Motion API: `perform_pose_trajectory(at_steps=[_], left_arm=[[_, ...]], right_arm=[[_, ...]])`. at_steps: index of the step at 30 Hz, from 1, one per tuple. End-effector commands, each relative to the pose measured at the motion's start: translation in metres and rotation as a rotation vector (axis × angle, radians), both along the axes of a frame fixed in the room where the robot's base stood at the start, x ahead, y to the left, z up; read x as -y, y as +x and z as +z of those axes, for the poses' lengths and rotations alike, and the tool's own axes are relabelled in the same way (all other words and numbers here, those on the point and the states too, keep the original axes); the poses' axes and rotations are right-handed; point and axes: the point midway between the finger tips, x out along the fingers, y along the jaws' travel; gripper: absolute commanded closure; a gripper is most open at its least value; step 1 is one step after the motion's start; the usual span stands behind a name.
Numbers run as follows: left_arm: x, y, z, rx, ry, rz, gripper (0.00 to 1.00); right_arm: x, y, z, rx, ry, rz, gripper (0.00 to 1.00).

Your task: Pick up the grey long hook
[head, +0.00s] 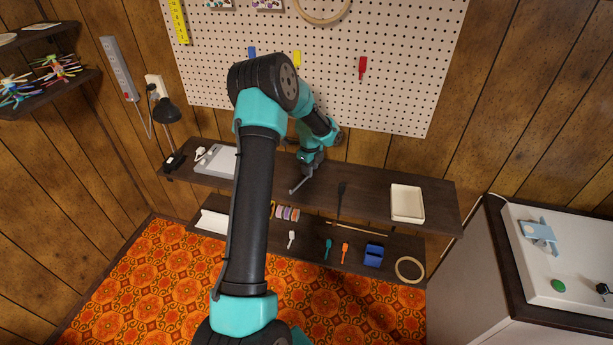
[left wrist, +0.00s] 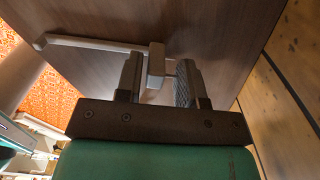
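The grey long hook (head: 296,187) lies on the dark upper shelf; its thin bent end shows beside my left gripper. In the left wrist view the hook (left wrist: 90,43) runs as a long bar to the left and ends in a block between my fingers. My left gripper (head: 307,168) is low over the shelf. In the left wrist view the left gripper (left wrist: 160,80) has its two fingers on either side of the block, apart, with a visible gap at the right finger. Part of the hook is hidden behind my gripper. My right gripper is not in view.
A lower shelf holds a blue box (head: 373,256), a ring (head: 410,259) and small tools. A pegboard (head: 410,70) stands behind.

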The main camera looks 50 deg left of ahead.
Motion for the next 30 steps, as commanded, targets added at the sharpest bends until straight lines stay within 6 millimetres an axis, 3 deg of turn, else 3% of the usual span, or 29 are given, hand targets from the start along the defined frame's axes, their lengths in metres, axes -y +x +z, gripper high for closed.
perform_pose_trajectory(at_steps=[9, 20, 30], left_arm=[[0.000, 0.000, 0.000, 0.000, 0.000, 0.000, 0.93], [0.000, 0.000, 0.005, 0.000, 0.001, 0.000, 0.93], [0.004, -0.003, 0.036, -0.001, 0.000, -0.001, 0.93]], right_arm=[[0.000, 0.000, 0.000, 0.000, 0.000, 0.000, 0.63], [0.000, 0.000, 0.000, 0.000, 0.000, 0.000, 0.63], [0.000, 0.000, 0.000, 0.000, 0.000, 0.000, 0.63]])
